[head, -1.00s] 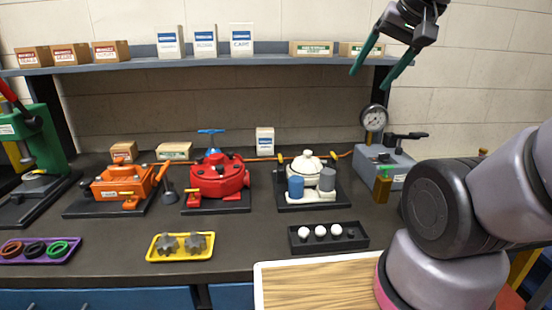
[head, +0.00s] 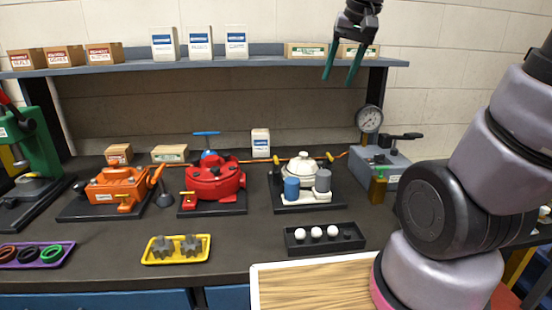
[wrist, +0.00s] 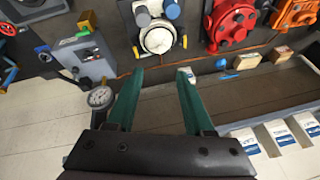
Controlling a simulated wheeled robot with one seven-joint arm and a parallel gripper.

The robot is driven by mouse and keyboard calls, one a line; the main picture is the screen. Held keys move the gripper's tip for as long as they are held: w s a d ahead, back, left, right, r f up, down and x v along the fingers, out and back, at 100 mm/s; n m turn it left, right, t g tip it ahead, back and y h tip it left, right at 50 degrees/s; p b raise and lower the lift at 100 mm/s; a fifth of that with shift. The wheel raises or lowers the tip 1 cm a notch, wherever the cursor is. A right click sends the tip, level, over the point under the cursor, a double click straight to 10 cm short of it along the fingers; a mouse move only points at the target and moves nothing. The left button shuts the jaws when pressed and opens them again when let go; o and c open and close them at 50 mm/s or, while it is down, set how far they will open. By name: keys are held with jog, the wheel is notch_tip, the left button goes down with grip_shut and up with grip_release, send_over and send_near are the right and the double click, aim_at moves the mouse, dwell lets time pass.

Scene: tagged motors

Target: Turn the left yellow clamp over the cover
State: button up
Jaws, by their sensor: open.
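The white unit with the round pale cover (head: 300,167) stands on a black base right of the red unit. Its left yellow clamp (head: 278,160) shows small at the cover's left side, and a right yellow clamp (head: 329,157) at its right side. In the wrist view the scene is inverted: the cover (wrist: 158,40) is above my fingers, with the left clamp (wrist: 184,41) on its right. My gripper (head: 338,80) is open and empty, high in front of the shelf and well apart from the clamps. Its green fingers also show in the wrist view (wrist: 160,74).
The shelf (head: 270,62) with boxes runs along the wall behind. The red unit (head: 214,182) and the grey gauge unit (head: 385,163) flank the white one. A black tray (head: 325,247) with white balls lies in front. An orange line runs behind the units.

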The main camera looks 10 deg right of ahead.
jog(key=w+a+f+n+g, duration=0.1)
jog(key=w+a+f, duration=0.2)
jog(key=w, duration=0.2)
jog(key=w+a+f+g, duration=0.1)
jog(key=w+a+f, duration=0.25)
jog(key=w, duration=0.25)
jog(key=n+g+h, duration=0.1)
jog(key=n+g, duration=0.1)
jog(key=g, duration=0.1)
send_over(276, 158)
notch_tip(276, 158, down, 12)
notch_tip(276, 158, down, 11)
jog(key=shift+r, duration=0.2)
grip_shut()
